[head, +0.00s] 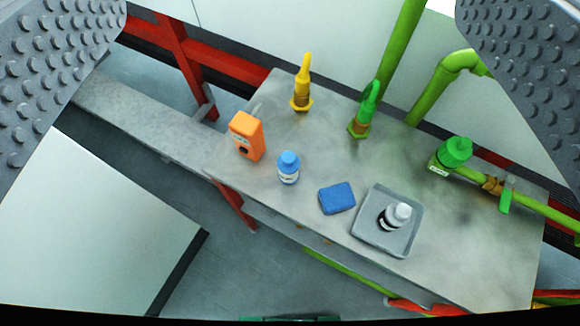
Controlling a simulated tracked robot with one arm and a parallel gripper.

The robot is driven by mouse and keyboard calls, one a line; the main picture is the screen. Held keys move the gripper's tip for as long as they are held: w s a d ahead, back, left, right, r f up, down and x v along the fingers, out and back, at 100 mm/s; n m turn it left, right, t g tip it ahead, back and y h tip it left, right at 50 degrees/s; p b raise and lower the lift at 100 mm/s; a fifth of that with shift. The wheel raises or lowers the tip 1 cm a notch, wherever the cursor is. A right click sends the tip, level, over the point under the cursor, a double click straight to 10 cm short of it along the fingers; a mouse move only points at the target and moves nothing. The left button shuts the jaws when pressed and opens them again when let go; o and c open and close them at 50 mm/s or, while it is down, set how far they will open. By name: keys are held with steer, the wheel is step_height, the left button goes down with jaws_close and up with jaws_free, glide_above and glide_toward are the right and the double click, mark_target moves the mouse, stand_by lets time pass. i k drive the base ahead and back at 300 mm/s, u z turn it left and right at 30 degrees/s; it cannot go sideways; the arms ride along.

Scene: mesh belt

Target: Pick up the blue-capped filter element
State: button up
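The blue-capped filter element (288,169) looks like a small white bottle with a label and a blue cap. It stands upright on the grey metal table (300,125), left of the picture's middle. My gripper (290,75) shows as two grey studded finger pads in the upper left and upper right corners. The pads are wide apart with nothing between them touching either one. The gripper is open and empty, and the filter element stands well beyond it. Nothing hides the element from this view.
An orange device (247,136) stands close left of the element. A blue block (337,198) lies to its right, then a grey tray (373,238) with a grey-capped dark bottle (395,216). Yellow (302,85) and green (364,112) fittings stand behind. A green-capped valve (454,154) and green pipes are right.

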mark_target(288, 163)
steer(key=z, duration=0.2)
steer(key=k, duration=1.05)
steer(key=z, duration=0.65)
steer(key=i, duration=1)
steer(key=u, duration=0.05)
